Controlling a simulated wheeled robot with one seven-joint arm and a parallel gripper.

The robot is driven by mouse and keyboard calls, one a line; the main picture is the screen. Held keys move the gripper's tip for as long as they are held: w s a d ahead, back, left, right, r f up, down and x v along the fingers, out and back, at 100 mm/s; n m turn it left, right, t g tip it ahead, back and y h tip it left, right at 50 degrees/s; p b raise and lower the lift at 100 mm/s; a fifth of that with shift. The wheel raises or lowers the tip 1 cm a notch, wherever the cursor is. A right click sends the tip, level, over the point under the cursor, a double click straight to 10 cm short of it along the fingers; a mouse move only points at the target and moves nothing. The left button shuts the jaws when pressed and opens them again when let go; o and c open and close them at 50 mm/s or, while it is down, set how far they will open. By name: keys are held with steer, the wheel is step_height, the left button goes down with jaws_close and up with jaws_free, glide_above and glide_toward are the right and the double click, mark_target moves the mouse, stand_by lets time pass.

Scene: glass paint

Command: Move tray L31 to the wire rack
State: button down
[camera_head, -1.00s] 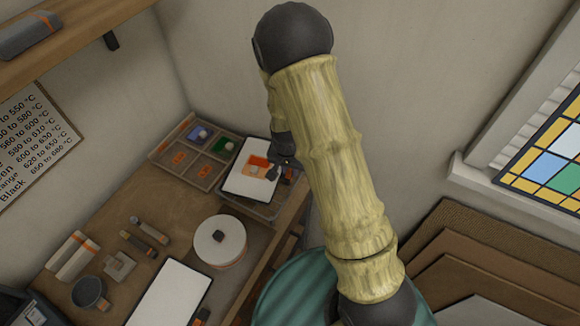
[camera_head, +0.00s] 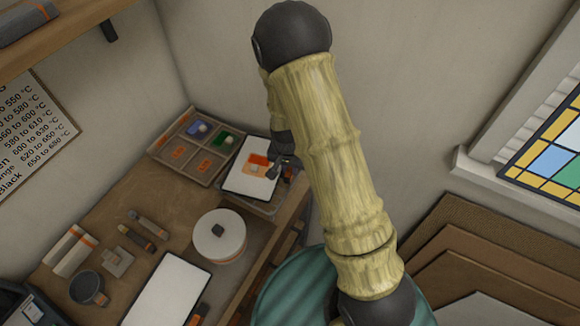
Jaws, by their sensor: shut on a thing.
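A white tray (camera_head: 237,180) with a dark edge carries an orange piece with a small pale block on it. It lies towards the far right end of the workbench. I cannot read a label on it, so I cannot tell if it is L31. My gripper (camera_head: 275,171) is shut on its right edge. The arm hides part of the gripper. A greyish rack-like thing (camera_head: 262,208) shows below the tray, possibly the wire rack. I cannot tell whether the tray touches it.
A compartment box (camera_head: 178,153) with coloured samples stands left of the held tray. A round white-topped pot (camera_head: 219,236), another white panel (camera_head: 168,291), a dark mug (camera_head: 88,288) and tools occupy the bench (camera_head: 178,205). Brown boards (camera_head: 480,245) lean at right.

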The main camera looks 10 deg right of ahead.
stand_by(0.4)
steer(key=c, duration=1.3)
jaws_free()
steer(key=shift+o, duration=0.2)
steer(key=shift+r+p, duration=2.6)
steer(key=shift+r, duration=0.85)
